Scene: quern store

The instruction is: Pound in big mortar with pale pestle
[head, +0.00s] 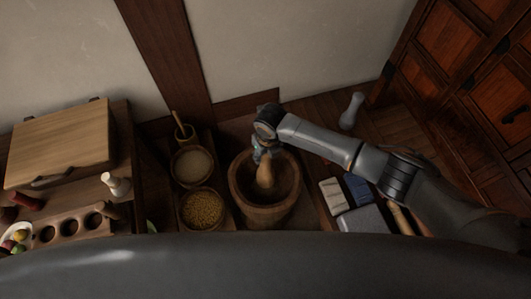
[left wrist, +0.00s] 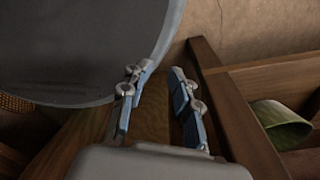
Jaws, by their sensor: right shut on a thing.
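The big wooden mortar (head: 262,213) stands on the floor in the middle of the head view. The pale pestle (head: 265,176) is inside its opening, roughly upright. My right gripper (head: 261,153) is shut on the pestle's upper part, above the mortar's rim. The pestle's lower tip is hidden inside the mortar, so I cannot tell whether it touches the bottom. My left gripper (left wrist: 158,72) is open and empty in the left wrist view, with a gap between its blue-padded fingers.
Left of the mortar are a bowl of golden grain (head: 203,209), a bowl of pale grain (head: 192,166) and a small mortar (head: 184,133). A grey bottle-shaped thing (head: 351,110) stands behind right. Blocks (head: 333,195) lie right. A wooden table (head: 82,188) is left, a cabinet (head: 450,55) right.

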